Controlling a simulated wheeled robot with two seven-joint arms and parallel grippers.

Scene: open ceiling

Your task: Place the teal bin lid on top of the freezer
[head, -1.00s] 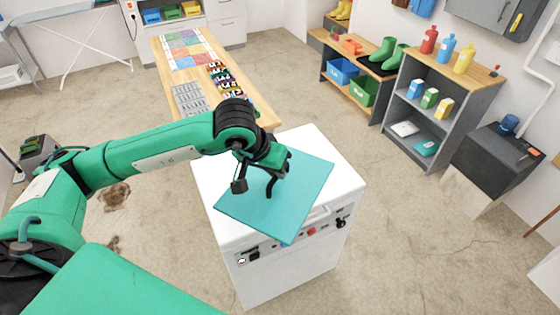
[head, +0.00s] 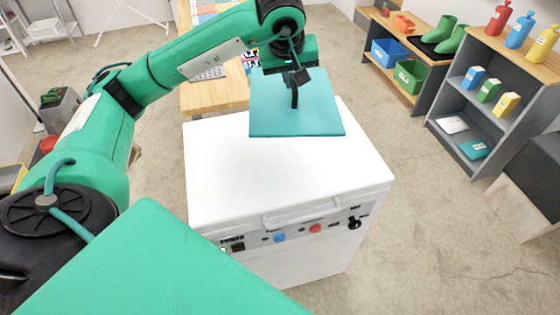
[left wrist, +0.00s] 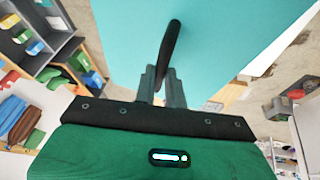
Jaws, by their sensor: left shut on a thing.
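The teal bin lid (head: 275,118) is a flat square panel, held by my left gripper (head: 294,92) over the far part of the white freezer (head: 285,175). The gripper is shut on the lid near the middle of its upper face. In the left wrist view the lid (left wrist: 225,35) fills the upper middle, with a dark handle-like bar at the fingers (left wrist: 163,80). The lid overlaps the freezer's back edge in the head view; the gap beneath it is hard to judge. The freezer's top is otherwise bare. My right gripper is out of view.
A wooden table (head: 212,97) stands behind the freezer, partly hidden by my arm. A grey shelf (head: 470,110) with bottles and cartons stands at the right, beside a bench with a blue bin (head: 388,52) and green boots (head: 443,40). Floor right of the freezer is clear.

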